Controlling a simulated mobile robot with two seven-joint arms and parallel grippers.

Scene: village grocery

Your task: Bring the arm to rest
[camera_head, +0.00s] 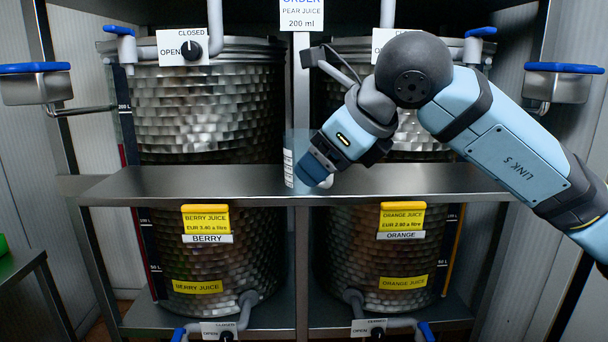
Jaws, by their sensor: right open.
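My right arm comes in from the right, with its elbow-like grey joint raised in front of the upper right tank. My right gripper (314,168) is open and points down and to the left above the steel shelf. A clear measuring cup (290,162) with white marks stands on the shelf at the gripper's left. The gripper overlaps the cup's right side in the picture; I cannot tell whether they touch. My left gripper is not in view.
Blue-rimmed trays (35,88) (562,86) stick out at both sides. An order sign (302,15) reads pear juice, 200 ml.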

